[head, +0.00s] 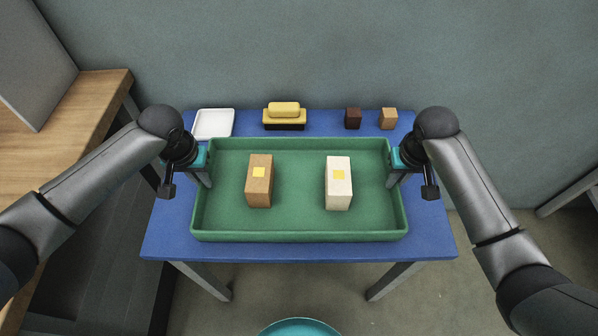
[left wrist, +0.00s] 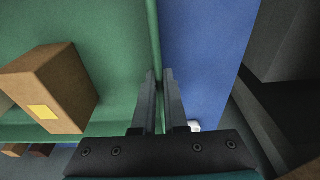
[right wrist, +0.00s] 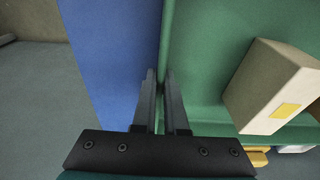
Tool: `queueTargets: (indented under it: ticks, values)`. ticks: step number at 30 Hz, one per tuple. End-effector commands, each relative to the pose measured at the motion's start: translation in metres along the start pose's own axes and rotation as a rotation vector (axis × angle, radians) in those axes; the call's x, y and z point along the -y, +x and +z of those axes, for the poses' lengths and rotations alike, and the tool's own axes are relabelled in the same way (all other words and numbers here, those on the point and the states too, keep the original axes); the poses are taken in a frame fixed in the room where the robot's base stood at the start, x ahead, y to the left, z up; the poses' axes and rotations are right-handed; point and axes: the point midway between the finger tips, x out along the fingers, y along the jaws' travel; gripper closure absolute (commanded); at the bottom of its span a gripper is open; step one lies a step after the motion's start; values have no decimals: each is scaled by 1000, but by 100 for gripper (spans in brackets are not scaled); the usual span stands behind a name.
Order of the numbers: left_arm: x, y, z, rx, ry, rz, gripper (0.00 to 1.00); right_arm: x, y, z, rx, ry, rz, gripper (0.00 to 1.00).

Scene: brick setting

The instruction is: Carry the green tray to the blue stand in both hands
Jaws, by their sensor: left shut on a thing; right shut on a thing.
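The green tray (head: 300,236) is over the blue stand (head: 300,252), a blue-topped table with grey legs. I cannot tell whether the tray rests on the top or hangs just above it. A brown block (head: 259,190) and a cream block (head: 339,190), each with a yellow patch, stand in the tray. My left gripper (head: 207,182) is shut on the tray's left wall, also seen in the left wrist view (left wrist: 159,75). My right gripper (head: 392,182) is shut on the right wall, also seen in the right wrist view (right wrist: 163,75).
Along the stand's back edge are a white dish (head: 213,123), a yellow and black object (head: 284,116), a dark brown block (head: 353,118) and a tan block (head: 388,118). A wooden table (head: 85,105) is at the left. A teal round thing (head: 305,327) is at the bottom.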

Motion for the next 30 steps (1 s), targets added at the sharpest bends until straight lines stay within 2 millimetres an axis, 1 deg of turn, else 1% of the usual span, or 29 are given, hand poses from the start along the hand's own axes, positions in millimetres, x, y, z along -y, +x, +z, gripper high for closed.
queueTargets:
  ticks: [11, 12, 19, 26, 30]
  values:
    - [0, 16, 1, -3, 0, 1, 100, 0, 16, 1, -3, 0, 0, 100]
    - [0, 15, 2, 0, 0, 0, 87, 0, 15, 2, 0, 0, 0, 87]
    - [0, 14, 2, 0, 0, 0, 61, 0, 14, 2, 0, 0, 0, 61]
    - [0, 14, 2, 0, 0, 0, 60, 0, 14, 2, 0, 0, 0, 60]
    - [0, 8, 2, -2, 0, 1, 60, 0, 14, 2, 0, 0, 0, 60]
